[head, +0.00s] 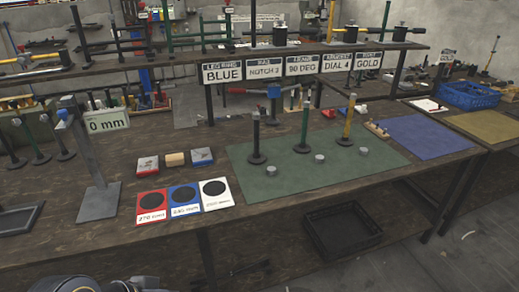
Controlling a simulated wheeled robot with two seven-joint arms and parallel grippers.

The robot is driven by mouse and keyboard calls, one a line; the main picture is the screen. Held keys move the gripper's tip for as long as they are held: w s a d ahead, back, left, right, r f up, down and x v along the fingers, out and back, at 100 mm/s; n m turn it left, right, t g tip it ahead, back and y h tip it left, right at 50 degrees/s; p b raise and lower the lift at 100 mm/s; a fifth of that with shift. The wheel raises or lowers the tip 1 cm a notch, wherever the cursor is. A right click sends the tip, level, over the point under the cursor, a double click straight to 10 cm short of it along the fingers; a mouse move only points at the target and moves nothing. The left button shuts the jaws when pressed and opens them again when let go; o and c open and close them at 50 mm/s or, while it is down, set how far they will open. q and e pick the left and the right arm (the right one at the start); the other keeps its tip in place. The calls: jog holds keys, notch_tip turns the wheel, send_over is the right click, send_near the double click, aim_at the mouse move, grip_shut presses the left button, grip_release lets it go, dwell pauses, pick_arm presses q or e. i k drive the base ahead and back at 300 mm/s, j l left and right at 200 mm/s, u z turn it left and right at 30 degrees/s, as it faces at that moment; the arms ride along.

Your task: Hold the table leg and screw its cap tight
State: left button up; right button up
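Three table legs stand upright on round dark feet on the green mat (270,182): a black leg (256,138), a green leg (304,130) and a yellow leg (347,122). Three small grey discs, which look like caps, lie in front of them: a left cap (271,171), a middle cap (320,158) and a right cap (363,151). I cannot tell which leg and cap the task means. Neither gripper is in view; only dark rounded parts, apparently mine, show at the bottom left edge.
Signs (222,73) reading BLUE, NOTCH 3, 90 DEG, DIAL 4 and GOLD hang from the shelf. Red, blue and white cards (216,193) lie left of the mat, near a grey stand (98,202). A blue mat (425,137) lies right. A black crate (341,230) sits below.

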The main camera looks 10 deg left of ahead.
aim_at(256, 157)
jog(key=i+j+z, duration=0.1)
jog(key=i+z, duration=0.15)
jog(key=i, duration=0.15)
jog(key=i+j+z, duration=0.2)
jog(key=i, duration=0.25)
jog(key=i+j+z, duration=0.25)
jog(key=i, duration=0.15)
